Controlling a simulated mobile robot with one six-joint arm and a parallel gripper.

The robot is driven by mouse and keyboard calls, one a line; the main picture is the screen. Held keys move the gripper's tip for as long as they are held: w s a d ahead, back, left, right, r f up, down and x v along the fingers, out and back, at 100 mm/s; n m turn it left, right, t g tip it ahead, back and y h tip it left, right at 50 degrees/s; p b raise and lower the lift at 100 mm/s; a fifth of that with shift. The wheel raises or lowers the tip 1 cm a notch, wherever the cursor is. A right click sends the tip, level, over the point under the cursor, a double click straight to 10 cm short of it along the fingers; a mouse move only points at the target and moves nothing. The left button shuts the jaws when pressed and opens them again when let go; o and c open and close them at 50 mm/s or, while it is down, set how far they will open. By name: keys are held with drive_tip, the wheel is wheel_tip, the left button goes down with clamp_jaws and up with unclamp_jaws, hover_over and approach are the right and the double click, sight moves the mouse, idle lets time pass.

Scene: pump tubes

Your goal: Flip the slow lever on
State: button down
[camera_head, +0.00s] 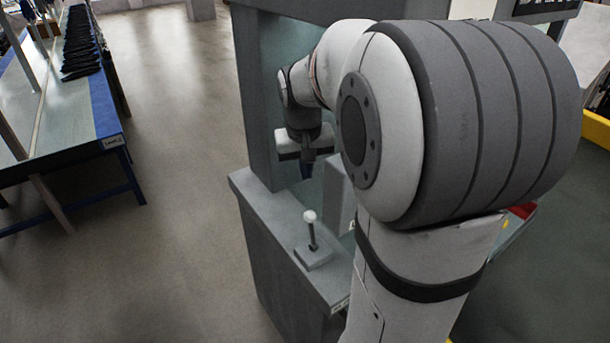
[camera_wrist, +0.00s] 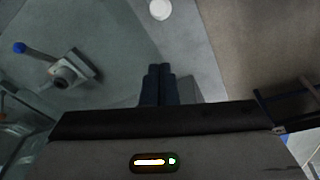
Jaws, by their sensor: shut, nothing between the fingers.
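A lever with a white ball knob (camera_head: 310,216) stands nearly upright on a square grey base on the machine's ledge. In the wrist view a white round knob (camera_wrist: 160,9) shows at the top edge, just ahead of the fingertips and apart from them. Another lever with a blue knob (camera_wrist: 20,47) lies at the left of the wrist view, its shaft running to a grey mount. I cannot read which lever is the slow one. My gripper (camera_head: 307,168) points down above the ledge, behind the white-knobbed lever. In the wrist view its dark fingers (camera_wrist: 159,72) are together and empty.
The grey machine's ledge (camera_head: 262,215) bears the white-knobbed lever, with an upright post at its back left. My arm hides much of the machine's right side. A blue-edged table (camera_head: 105,110) with dark items stands far left. Open floor (camera_head: 175,190) lies between.

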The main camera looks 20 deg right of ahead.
idle(0.3)
drive_tip(key=w+n+g+p, duration=0.2)
drive_tip(key=g, duration=0.1)
drive_tip(key=w+n+g+y+p, duration=0.1)
drive_tip(key=p, duration=0.1)
drive_tip(key=shift+a+r+g, duration=0.15)
drive_tip(key=shift+a+g, duration=0.15)
drive_tip(key=shift+g, duration=0.1)
drive_tip(key=shift+s, duration=0.1)
drive_tip(key=p, duration=0.1)
approach(311, 230)
drive_tip(key=f, duration=0.1)
drive_tip(key=w+f, duration=0.2)
drive_tip(key=f, duration=0.1)
drive_tip(key=shift+d, duration=0.2)
